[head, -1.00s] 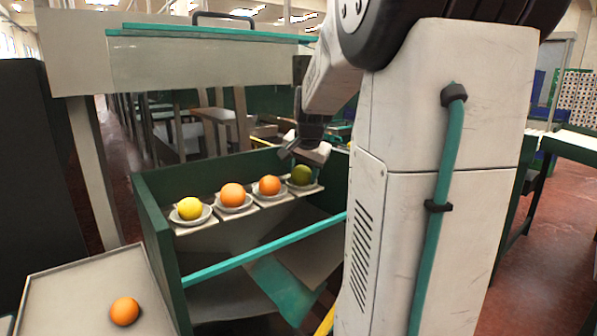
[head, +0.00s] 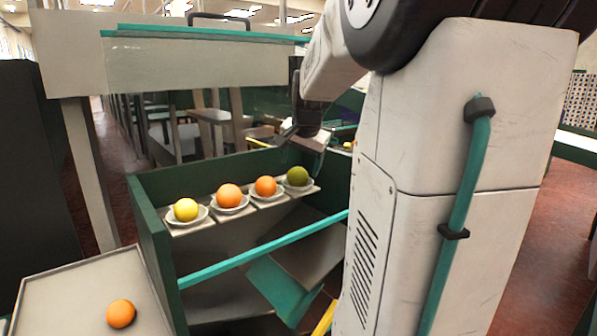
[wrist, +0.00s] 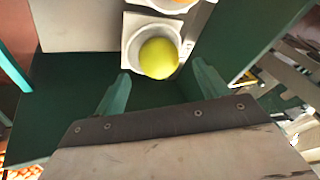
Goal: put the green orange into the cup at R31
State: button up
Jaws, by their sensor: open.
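The green orange (head: 297,176) sits in a white cup (head: 309,187) at the right end of a row of cups. In the wrist view the green orange (wrist: 159,58) looks yellow-green and rests in its cup (wrist: 131,48). My gripper (head: 303,146) is above and close to the green orange in the head view. In the wrist view my gripper (wrist: 158,88) is open, with one teal finger on each side below the fruit, and nothing is between the fingers. I see no R31 label.
A yellow fruit (head: 186,209) and two oranges (head: 229,196) (head: 265,186) sit in the other cups. A green-walled bin (head: 150,245) surrounds the row, with a teal bar (head: 265,250) across its front. A loose orange (head: 121,313) lies on a tray (head: 60,290) at lower left.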

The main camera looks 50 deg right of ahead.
jog(key=v, duration=0.8)
jog(key=s+a+f+n+g+y, duration=0.15)
jog(key=a+f+n, duration=0.25)
jog(key=a, duration=0.7)
jog(key=s+a+f+n+y, duration=0.1)
jog(key=s+a+f+n, duration=0.25)
jog(key=a, duration=0.65)
jog(key=s+a+f+n+g, duration=0.1)
jog(key=s+a+f+n, duration=0.7)
jog(key=s+a, duration=0.2)
jog(key=shift+a+g+y, duration=0.25)
jog(key=shift+g+y, duration=0.1)
jog(key=shift+y, duration=0.1)
